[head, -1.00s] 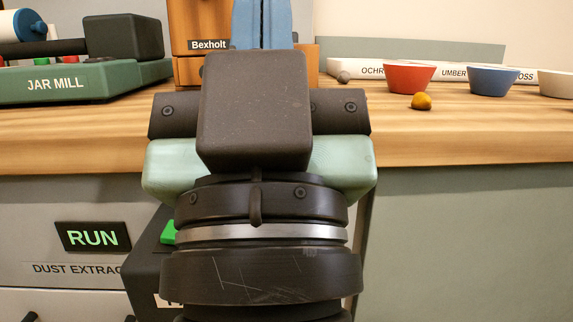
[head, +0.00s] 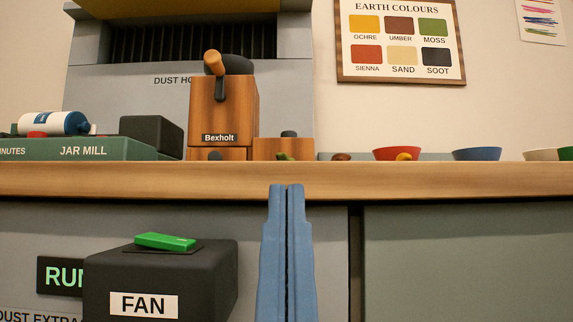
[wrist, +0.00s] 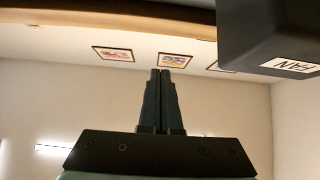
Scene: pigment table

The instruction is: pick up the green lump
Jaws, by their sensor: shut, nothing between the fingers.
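A small green lump (head: 284,156) sits on the table near its front edge, in front of the small wooden box right of the mill. Only its top shows above the edge. My gripper (head: 287,186) points up in front of the table's front, its blue fingertips just below the tabletop and nearly in line with the lump. The fingers are shut with nothing between them. In the wrist view my gripper (wrist: 160,72) shows the same closed fingers against the wall; the lump is not in that view.
The FAN box (head: 160,278) with a green switch juts out at left. A brown lump (head: 341,157), an ochre lump (head: 404,156), red bowl (head: 384,152) and blue bowl (head: 476,154) stand to the right; the wooden Bexholt mill (head: 225,105) is behind left.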

